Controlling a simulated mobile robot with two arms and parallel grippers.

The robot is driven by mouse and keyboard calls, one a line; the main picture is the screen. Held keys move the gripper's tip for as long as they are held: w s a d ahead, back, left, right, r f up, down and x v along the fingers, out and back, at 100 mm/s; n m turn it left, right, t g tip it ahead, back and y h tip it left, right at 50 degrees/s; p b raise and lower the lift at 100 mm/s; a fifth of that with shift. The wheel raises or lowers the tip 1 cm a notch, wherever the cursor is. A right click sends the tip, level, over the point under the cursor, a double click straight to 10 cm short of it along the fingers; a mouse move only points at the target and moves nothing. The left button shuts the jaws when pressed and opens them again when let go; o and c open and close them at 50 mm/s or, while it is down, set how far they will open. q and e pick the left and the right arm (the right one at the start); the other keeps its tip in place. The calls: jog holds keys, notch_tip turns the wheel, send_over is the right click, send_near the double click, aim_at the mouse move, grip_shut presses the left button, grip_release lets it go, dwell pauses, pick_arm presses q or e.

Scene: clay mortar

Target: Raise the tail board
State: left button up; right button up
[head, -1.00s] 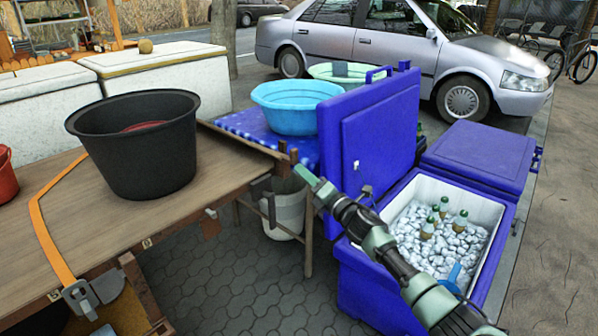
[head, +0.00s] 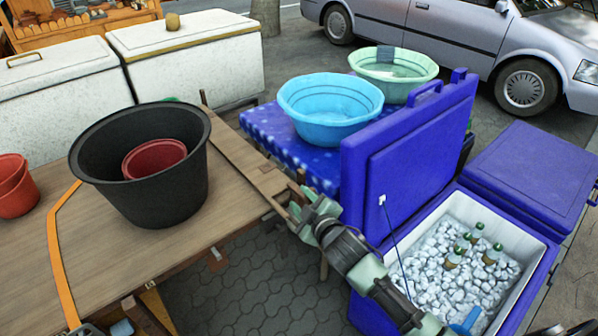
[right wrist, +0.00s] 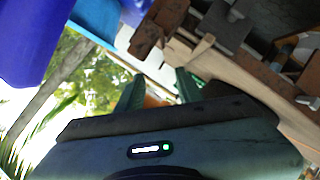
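A long wooden board (head: 245,168), which I take to be the tail board, runs along the right end of the brown wooden table bed (head: 60,245). I cannot tell its exact tilt. My right gripper (head: 302,208) is at the near right end of this board, close to it or touching. In the right wrist view, the two green fingers (right wrist: 158,90) stand apart with a gap between them, and pale and dark wooden parts (right wrist: 205,62) lie just beyond. Nothing clearly sits between the fingers.
A black tub (head: 150,190) with a red bucket inside stands on the bed, near an orange strap (head: 55,250). A blue cooler with an upright lid (head: 405,150) stands close right of my gripper. Blue (head: 330,105) and green (head: 395,70) basins are behind. Paving lies below.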

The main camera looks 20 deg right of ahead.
jog(key=x, duration=0.7)
jog(key=shift+a, duration=0.15)
jog(key=shift+w, duration=0.1)
grip_shut()
dwell(1.1)
grip_release()
jog(key=v, duration=0.7)
jog(key=shift+s, duration=0.4)
jog(key=shift+r, duration=0.1)
